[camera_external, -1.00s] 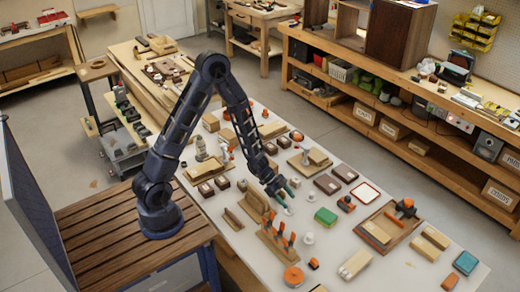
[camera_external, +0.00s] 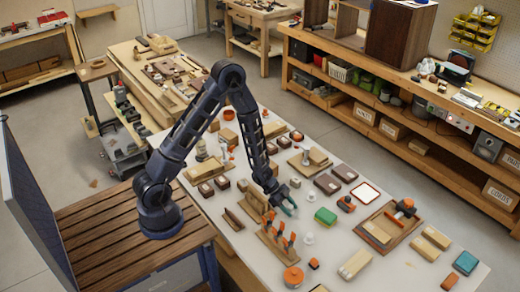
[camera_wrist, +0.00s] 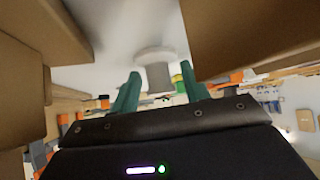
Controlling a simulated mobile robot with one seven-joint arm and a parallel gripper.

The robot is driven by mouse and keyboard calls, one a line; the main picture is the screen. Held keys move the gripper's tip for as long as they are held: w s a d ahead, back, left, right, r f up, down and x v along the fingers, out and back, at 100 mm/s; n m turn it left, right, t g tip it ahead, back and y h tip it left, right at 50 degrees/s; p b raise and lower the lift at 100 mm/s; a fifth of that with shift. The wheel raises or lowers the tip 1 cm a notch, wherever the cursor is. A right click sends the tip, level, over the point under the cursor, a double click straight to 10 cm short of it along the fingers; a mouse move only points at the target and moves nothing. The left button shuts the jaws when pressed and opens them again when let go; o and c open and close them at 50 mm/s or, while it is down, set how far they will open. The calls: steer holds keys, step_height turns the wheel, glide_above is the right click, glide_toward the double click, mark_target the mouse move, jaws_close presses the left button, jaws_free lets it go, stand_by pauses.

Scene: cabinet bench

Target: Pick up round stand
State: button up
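A pale grey round stand (camera_wrist: 157,68) shows in the wrist view, with a wide disc and a narrower round post. It lies just beyond and between the green fingertips of my gripper (camera_wrist: 160,85). The fingers are apart and nothing is clearly held between them. In the external view my gripper (camera_external: 288,208) is low over the white table, right of the wooden blocks. A small white round piece (camera_external: 308,238) stands on the table nearby. I cannot tell whether it is the same stand; my gripper may hide the other one.
Brown wooden blocks (camera_wrist: 245,35) flank the fingers closely in the wrist view. A wooden rack with orange-handled tools (camera_external: 274,243) stands in front of my gripper.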

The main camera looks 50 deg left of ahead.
steer(key=c, duration=0.8)
steer(key=shift+o, duration=0.2)
